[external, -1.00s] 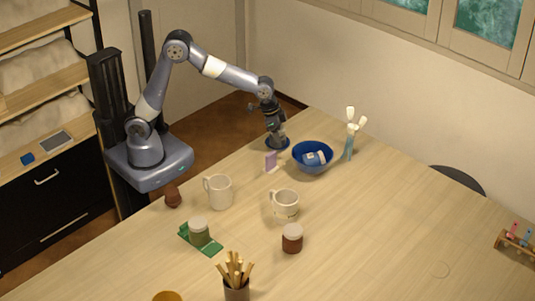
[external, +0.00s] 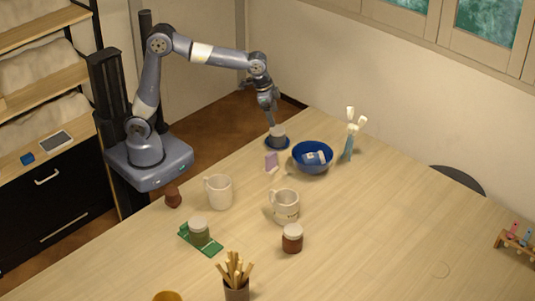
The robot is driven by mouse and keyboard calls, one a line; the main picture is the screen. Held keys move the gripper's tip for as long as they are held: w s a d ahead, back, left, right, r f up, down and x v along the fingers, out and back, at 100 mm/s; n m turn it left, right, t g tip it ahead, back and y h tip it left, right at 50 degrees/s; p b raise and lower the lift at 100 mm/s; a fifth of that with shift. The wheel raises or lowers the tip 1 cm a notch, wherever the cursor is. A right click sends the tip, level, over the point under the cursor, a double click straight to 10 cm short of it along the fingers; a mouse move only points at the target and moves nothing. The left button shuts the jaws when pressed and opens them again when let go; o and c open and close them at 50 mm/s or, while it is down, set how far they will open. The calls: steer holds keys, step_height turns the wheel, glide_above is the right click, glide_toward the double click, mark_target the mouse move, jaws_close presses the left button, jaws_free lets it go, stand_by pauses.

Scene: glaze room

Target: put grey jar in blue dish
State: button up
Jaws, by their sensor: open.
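The grey jar (external: 278,138) with a pale lid stands upright at the far left edge of the table. It is on the small flat blue dish (external: 267,146), whose rim shows around the jar's foot. My gripper (external: 273,119) is just above the jar, pointing down, open and empty. It looks clear of the lid, though the gap is small in this view.
A blue bowl (external: 312,168) with small packets stands right of the dish, and a purple card (external: 271,162) in front. The right of the table is mostly clear.

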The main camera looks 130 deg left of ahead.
steer(key=shift+v, duration=1.4)
